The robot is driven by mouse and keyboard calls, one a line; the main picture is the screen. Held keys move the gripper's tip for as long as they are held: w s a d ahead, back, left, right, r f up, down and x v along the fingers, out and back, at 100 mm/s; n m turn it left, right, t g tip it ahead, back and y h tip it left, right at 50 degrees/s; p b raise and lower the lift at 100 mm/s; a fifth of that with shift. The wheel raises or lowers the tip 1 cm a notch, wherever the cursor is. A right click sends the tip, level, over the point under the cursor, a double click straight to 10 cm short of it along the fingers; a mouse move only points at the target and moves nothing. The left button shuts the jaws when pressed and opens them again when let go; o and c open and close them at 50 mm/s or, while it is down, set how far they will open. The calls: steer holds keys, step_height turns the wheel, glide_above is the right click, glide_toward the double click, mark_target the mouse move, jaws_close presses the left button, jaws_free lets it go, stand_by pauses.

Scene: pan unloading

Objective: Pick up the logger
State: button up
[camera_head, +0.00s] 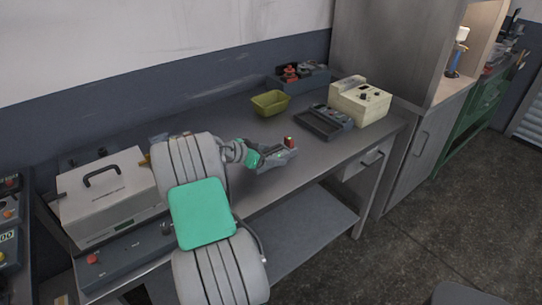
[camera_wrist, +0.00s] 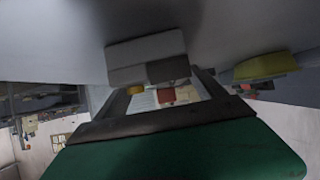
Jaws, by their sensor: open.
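My gripper (camera_head: 280,156) is open over the front part of the grey workbench (camera_head: 222,116). A small object with a red top (camera_head: 289,141), which may be the logger, shows just beyond the fingertips. I cannot tell whether it touches them. In the wrist view my gripper's fingers (camera_wrist: 162,88) frame a gap through which small red, yellow and white patches (camera_wrist: 167,96) show. A pale grey block with a darker corner (camera_wrist: 143,52) lies just past the fingers. I cannot tell for sure which of these is the logger.
A yellow-green bin (camera_head: 270,104) stands behind my gripper; it also shows in the wrist view (camera_wrist: 265,66). A dark tray (camera_head: 322,124), a cream instrument box (camera_head: 360,101) and a blue-grey bin with red items (camera_head: 299,77) stand right. A handled case (camera_head: 107,196) stands left.

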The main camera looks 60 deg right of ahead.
steer(key=shift+s+d+f, duration=0.25)
steer(key=shift+d+f, duration=0.05)
steer(key=shift+d, duration=0.25)
steer(key=shift+c, duration=0.6)
steer(key=shift+r, duration=0.1)
jaws_close()
